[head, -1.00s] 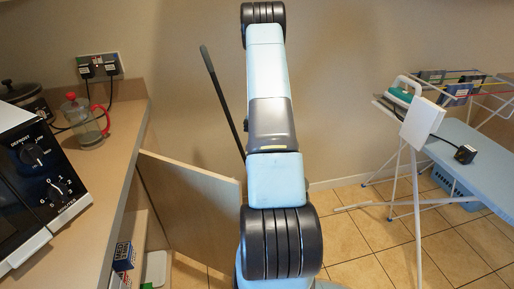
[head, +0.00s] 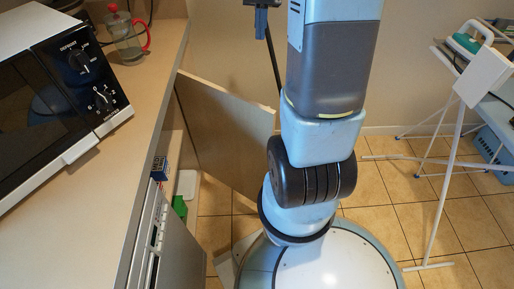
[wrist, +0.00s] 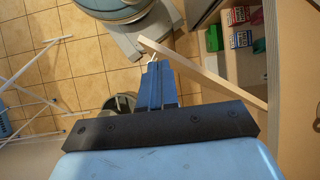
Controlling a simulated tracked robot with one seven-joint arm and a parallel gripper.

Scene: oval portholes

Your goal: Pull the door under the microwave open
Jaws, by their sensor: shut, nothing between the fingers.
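The wooden cabinet door (head: 225,128) under the counter stands swung out and open, just beyond the microwave (head: 60,95). In the wrist view the door (wrist: 215,80) shows as a pale slab, with shelves open beside it. My gripper (head: 261,32) shows small at the top of the head view, above and beyond the door. In the wrist view its blue fingers (wrist: 153,66) are together, empty and pointing past the door's free corner. I cannot tell whether they touch the door. My arm hides part of the middle of the head view.
The counter (head: 150,100) runs along the left with a glass press (head: 125,42). Small boxes (wrist: 239,24) stand on the cabinet shelf. An ironing board (head: 447,150) stands right. Tiled floor (head: 385,200) lies between.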

